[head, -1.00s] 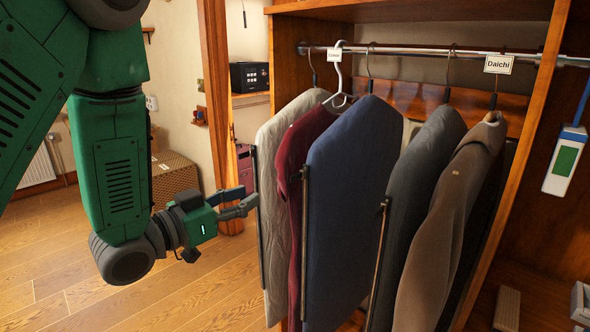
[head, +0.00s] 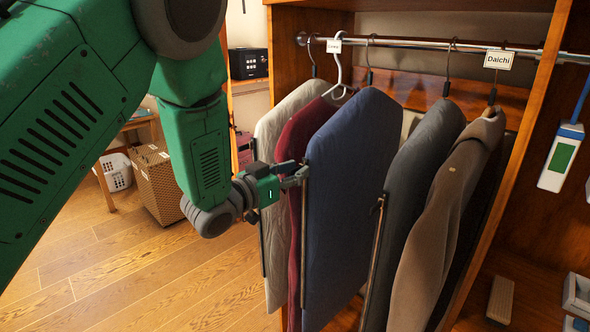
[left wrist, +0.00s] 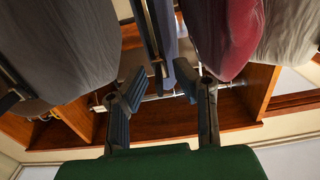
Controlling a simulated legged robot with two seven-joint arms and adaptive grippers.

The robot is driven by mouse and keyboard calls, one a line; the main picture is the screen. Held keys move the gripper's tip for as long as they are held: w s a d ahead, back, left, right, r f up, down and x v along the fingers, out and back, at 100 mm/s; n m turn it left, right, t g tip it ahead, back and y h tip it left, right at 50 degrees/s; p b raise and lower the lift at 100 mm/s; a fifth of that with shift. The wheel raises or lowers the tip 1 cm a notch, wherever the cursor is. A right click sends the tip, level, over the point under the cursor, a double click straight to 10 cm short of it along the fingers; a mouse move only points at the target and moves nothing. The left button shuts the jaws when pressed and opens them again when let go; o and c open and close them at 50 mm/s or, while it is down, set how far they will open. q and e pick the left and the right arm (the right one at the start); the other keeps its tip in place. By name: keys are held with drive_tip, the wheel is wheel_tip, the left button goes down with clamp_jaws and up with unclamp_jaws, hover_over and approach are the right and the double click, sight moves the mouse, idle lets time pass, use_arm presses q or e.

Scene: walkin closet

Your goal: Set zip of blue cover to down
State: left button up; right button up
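The blue cover (head: 350,190) hangs on the rail between the dark red garment (head: 297,140) and a dark grey cover (head: 425,170). Its zip (head: 303,235) is a dark strip along the cover's near left edge. My left gripper (head: 303,172) is at the upper end of this strip, and its fingertips partly hide it. In the left wrist view my left gripper (left wrist: 158,88) has its fingers apart. The strip (left wrist: 153,45) runs between or just beyond them; I cannot tell whether they touch it. My right gripper is in neither view.
A pale cover (head: 272,150) hangs left of the red garment, close to my gripper. A brown coat (head: 440,220) hangs at the right, under a "Daichi" tag (head: 497,60). The rail (head: 430,50) runs above.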

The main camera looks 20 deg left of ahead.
use_arm(q)
clamp_jaws()
wheel_tip(320, 180, down, 44)
drive_tip(key=b, duration=2.6)
drive_tip(key=shift+a+b, duration=0.15)
drive_tip(key=shift+b, duration=0.15)
drive_tip(key=shift+w, duration=0.1)
unclamp_jaws()
